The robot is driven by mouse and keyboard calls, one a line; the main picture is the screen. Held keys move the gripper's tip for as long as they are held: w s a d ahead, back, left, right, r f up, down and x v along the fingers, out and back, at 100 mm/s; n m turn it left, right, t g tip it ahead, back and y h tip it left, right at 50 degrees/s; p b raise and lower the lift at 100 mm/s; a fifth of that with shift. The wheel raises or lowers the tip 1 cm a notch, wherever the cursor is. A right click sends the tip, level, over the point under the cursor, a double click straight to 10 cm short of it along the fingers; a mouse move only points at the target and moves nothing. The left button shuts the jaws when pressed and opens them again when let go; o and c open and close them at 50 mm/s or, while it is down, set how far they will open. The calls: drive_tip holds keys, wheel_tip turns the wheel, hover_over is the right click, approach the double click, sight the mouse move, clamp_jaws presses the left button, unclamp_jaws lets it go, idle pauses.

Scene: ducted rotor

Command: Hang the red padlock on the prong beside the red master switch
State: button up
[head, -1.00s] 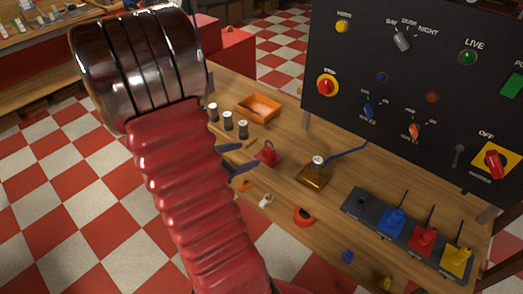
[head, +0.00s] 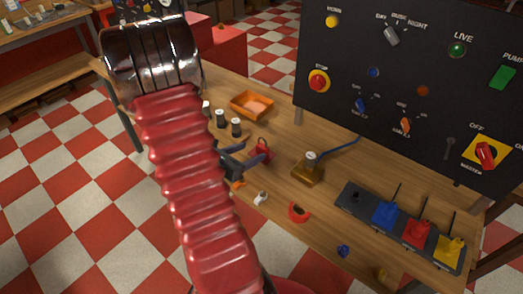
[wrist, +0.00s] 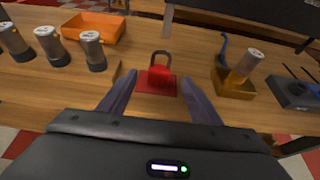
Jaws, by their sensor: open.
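The red padlock (wrist: 160,78) stands upright, shackle up, on a flat red square (wrist: 146,86) on the wooden bench. It also shows in the head view (head: 263,149), partly behind my gripper. My gripper (wrist: 158,84) is open and empty, its two dark fingers pointing toward the padlock with one on each side of the line to it. In the head view my gripper (head: 262,153) is just in front of the padlock. The red master switch (head: 485,155) is on a yellow plate at the black panel's lower right. A grey prong (head: 449,148) stands left of it.
A dark rack (head: 370,212) with coloured pieces and a red ring (head: 299,212) are nearer the front edge.

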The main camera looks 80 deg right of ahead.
sight(260, 148)
drive_tip(key=shift+x, duration=3.15)
drive_tip(key=shift+f, duration=0.1)
drive_tip(key=shift+x, duration=2.6)
drive_tip(key=shift+w+f, duration=0.1)
drive_tip(key=shift+c, duration=0.5)
drive_tip(key=c, duration=1.1)
wheel_tip(260, 148, up, 10)
